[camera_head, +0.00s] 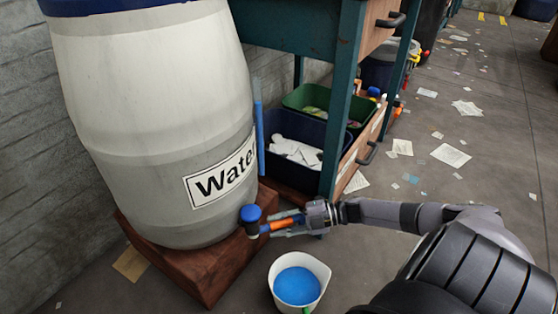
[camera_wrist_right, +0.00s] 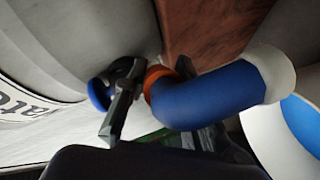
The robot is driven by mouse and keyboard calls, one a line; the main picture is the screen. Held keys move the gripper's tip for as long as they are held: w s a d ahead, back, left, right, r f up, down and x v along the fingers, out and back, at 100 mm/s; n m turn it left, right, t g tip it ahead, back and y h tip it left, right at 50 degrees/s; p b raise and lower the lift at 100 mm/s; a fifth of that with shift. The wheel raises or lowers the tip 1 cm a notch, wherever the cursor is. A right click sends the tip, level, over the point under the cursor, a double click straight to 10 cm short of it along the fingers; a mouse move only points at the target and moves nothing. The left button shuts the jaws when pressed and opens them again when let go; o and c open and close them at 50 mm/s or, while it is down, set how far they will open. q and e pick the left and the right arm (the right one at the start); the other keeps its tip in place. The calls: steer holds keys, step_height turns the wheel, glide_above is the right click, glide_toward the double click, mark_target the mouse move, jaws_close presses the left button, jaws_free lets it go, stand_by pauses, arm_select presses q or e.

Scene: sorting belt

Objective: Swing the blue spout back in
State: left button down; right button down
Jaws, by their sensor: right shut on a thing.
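The blue spout (camera_wrist_right: 215,95) shows in the right wrist view as a bent blue pipe with an orange collar (camera_wrist_right: 158,80) and a pale end ring (camera_wrist_right: 272,72). A blue round part (camera_wrist_right: 98,92) and a dark fitting sit beside it. In the head view, a blue-topped fitting (camera_head: 250,213) and an orange part (camera_head: 284,225) show low in front of the white barrel (camera_head: 150,100) marked "Water". My right gripper (camera_head: 276,226) is shut on the spout, its fingers on either side. They partly hide it. My left gripper is not in view.
A white bucket (camera_head: 325,275) with blue contents stands on the floor just below my right gripper. The barrel stands on a reddish-brown block (camera_head: 205,270). A teal-legged bench (camera_head: 345,90) with dark blue and green bins (camera_head: 275,165) is behind. Papers litter the floor at right.

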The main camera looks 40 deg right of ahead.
mark_target(279, 221)
stand_by(0.3)
steer(key=c, duration=1.3)
jaws_free()
steer(key=shift+c, duration=0.2)
steer(key=shift+r, duration=0.1)
step_height(279, 221, up, 10)
steer(key=shift+f, duration=0.1)
